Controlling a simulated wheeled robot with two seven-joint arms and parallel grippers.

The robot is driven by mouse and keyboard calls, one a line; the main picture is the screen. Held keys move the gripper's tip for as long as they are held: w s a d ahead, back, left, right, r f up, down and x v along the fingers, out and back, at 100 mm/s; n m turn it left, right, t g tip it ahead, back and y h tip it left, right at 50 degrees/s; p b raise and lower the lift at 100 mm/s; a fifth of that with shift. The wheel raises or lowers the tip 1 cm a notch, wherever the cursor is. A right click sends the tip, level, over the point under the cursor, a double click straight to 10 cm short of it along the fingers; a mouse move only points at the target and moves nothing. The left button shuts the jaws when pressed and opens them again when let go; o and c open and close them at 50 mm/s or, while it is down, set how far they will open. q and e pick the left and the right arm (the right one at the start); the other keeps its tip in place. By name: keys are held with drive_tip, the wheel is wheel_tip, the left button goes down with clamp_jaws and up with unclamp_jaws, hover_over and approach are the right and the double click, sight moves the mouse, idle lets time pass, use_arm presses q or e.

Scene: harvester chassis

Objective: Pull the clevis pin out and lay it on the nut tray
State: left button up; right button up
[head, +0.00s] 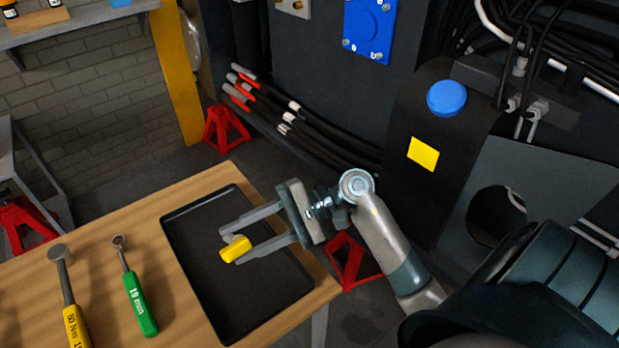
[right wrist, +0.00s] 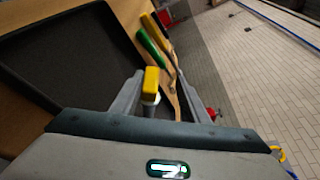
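The clevis pin (head: 235,249) has a yellow grip and a short grey shank. In the head view it shows over the dark nut tray (head: 190,250), close to the fingertips of my right gripper (head: 231,243). The right wrist view shows the pin (right wrist: 151,80) beside the left finger, with a gap to the other finger. My right gripper (right wrist: 158,92) is open, its fingers spread above the tray (right wrist: 60,60). I cannot tell whether the pin touches the tray or the finger. My left gripper is not in view.
On the wooden table (head: 95,215) left of the tray lie a green-handled wrench (head: 138,300) and a yellow-handled tool (head: 72,310). The harvester chassis (head: 400,140) with hoses stands behind and right. Red stands (head: 225,128) are on the floor.

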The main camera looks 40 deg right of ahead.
use_arm(q)
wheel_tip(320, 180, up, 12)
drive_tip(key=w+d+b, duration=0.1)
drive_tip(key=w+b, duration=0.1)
drive_tip(key=b, duration=0.2)
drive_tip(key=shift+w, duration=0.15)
use_arm(e)
drive_tip(key=v, duration=1.6)
drive_tip(key=shift+s+d, duration=0.15)
drive_tip(key=shift+d, duration=0.15)
drive_tip(key=shift+r, duration=0.1)
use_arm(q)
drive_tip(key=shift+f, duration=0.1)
